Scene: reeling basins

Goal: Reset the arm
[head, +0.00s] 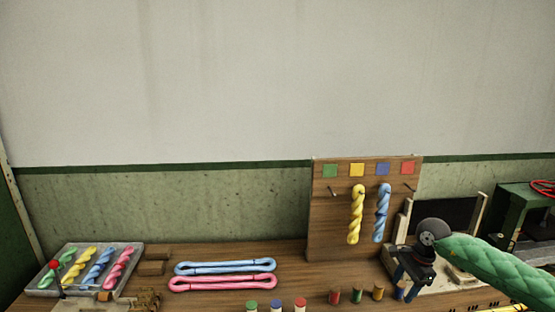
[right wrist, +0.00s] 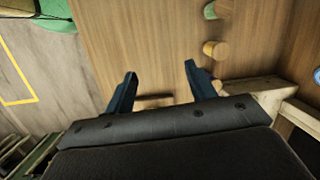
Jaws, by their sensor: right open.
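My right gripper (head: 408,280) is at the right of the bench in the head view, at the end of my green-sleeved arm. It points down, in front of a pale frame with a dark panel. In the right wrist view its two blue fingers (right wrist: 160,88) are spread apart with nothing between them, over the wooden bench top. My left gripper is not in view.
A pegboard (head: 335,225) holds a yellow skein (head: 356,214) and a blue skein (head: 382,212). Blue (head: 225,267) and pink (head: 222,283) loops lie left of it. A tray (head: 42,284) holds several twisted skeins. Small spools (head: 334,296) stand in front. Green machinery (head: 520,215) is at far right.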

